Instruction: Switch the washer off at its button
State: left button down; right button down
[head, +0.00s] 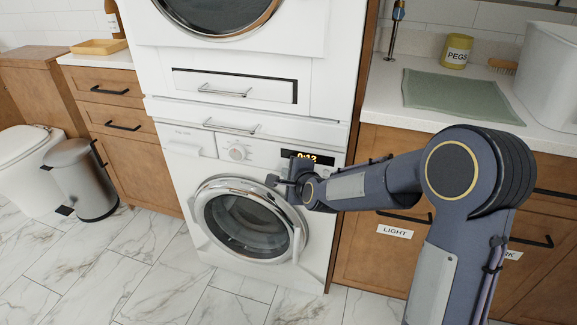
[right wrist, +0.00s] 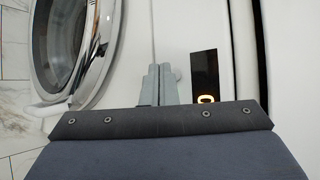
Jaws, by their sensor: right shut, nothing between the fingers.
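The washer (head: 185,165) is the white lower machine, with a round glass door (head: 250,225), a dial (head: 237,152) and a lit display (head: 305,158) reading about 0:12. My right gripper (head: 276,181) is in front of the washer's panel, below the display and by the door's upper right rim. In the right wrist view its two grey fingers (right wrist: 158,84) are together and empty, pointing at the white front between the door (right wrist: 72,50) and the dark display (right wrist: 204,75). I cannot make out the button; the fingers may cover it. Contact cannot be told. My left gripper is out of view.
Another machine (head: 300,40) with a round door is stacked above the washer. A counter (head: 385,105) at right holds a green mat (head: 455,95) and a yellow pegs tin (head: 456,52). A steel bin (head: 82,180) stands at left. The tiled floor (head: 130,265) in front is clear.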

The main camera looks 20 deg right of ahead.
jog(key=shift+w, duration=0.1)
dwell(0.6)
jog(key=shift+w+d+b, duration=0.25)
jog(key=shift+b, duration=0.1)
jog(key=shift+w+d, duration=0.1)
jog(key=shift+w, duration=0.05)
dwell(0.5)
jog(key=shift+s+a, duration=0.35)
jog(key=shift+s, duration=0.15)
jog(key=s+a, duration=0.3)
jog(key=s, duration=0.2)
jog(key=shift+a, duration=0.2)
dwell(0.3)
